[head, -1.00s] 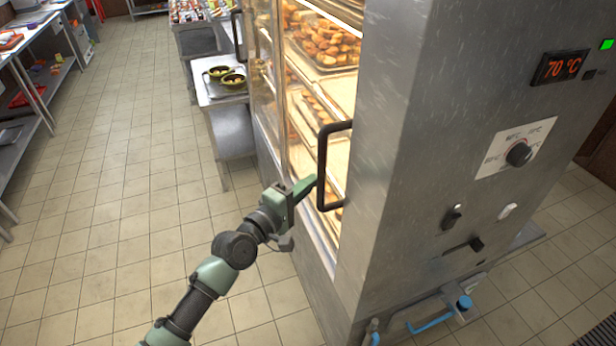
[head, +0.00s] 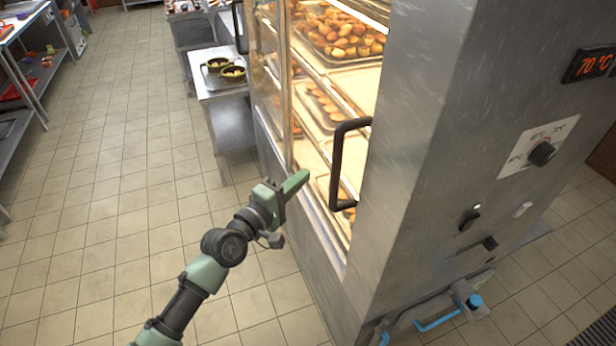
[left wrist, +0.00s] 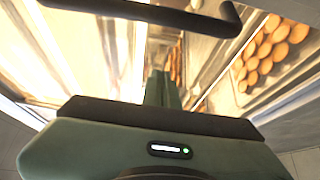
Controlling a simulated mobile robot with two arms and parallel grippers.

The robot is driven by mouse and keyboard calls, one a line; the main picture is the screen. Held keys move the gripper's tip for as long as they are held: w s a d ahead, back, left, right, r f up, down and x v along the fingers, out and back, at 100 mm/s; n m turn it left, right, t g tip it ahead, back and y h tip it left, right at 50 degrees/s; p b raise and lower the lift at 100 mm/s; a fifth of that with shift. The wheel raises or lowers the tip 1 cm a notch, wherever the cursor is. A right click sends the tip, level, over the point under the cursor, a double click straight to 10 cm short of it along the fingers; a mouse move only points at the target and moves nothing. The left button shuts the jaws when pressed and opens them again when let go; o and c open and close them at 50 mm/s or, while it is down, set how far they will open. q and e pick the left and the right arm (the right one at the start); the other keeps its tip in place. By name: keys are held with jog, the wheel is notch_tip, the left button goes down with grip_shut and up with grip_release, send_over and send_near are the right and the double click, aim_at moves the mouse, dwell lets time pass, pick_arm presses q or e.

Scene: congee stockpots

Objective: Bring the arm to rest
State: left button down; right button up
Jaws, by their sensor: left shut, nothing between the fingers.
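My left arm comes in from the bottom left in the head view. Its green gripper (head: 296,185) is shut and empty, in front of the warming cabinet (head: 420,150). The fingertips are a little left of the cabinet's black door handle (head: 340,165) and apart from it. In the left wrist view the shut fingers (left wrist: 160,88) point at the lit cabinet, with the dark handle (left wrist: 150,12) across the top. My right gripper does not show.
The cabinet holds trays of baked pieces (head: 340,38) behind its glass. A steel side table (head: 222,85) with two yellow-rimmed bowls stands beyond it. Work benches (head: 40,50) line the far left. The tiled floor (head: 110,200) between is clear.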

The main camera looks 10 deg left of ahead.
pick_arm(q)
jog(key=shift+d+b+v, duration=0.45)
jog(key=shift+b+v, duration=0.25)
jog(key=shift+v, duration=3.05)
jog(key=s+a+f+m+g+y, duration=0.2)
jog(key=s+f, duration=0.1)
jog(key=f, duration=0.9)
jog(key=s+a+f+m+g+y, duration=0.1)
jog(key=s+a+f+g+y, duration=0.15)
jog(key=f, duration=0.95)
jog(key=s+a+f+m+g+y, duration=0.1)
jog(key=s+a+f+m+g, duration=0.15)
jog(key=f, duration=0.95)
jog(key=s+f+m+g+y, duration=0.1)
jog(key=s+f+m+g, duration=0.35)
jog(key=s+f, duration=1.35)
jog(key=s+f+m+g, duration=0.2)
jog(key=s+f+m, duration=0.1)
jog(key=s, duration=0.7)
jog(key=s+f+m+g+y, duration=0.1)
jog(key=s+f+m+g, duration=0.1)
jog(key=s, duration=0.8)
jog(key=shift+s+d+f+m+b, duration=0.3)
jog(key=shift+d+f+m, duration=0.1)
jog(key=shift+d+f, duration=0.15)
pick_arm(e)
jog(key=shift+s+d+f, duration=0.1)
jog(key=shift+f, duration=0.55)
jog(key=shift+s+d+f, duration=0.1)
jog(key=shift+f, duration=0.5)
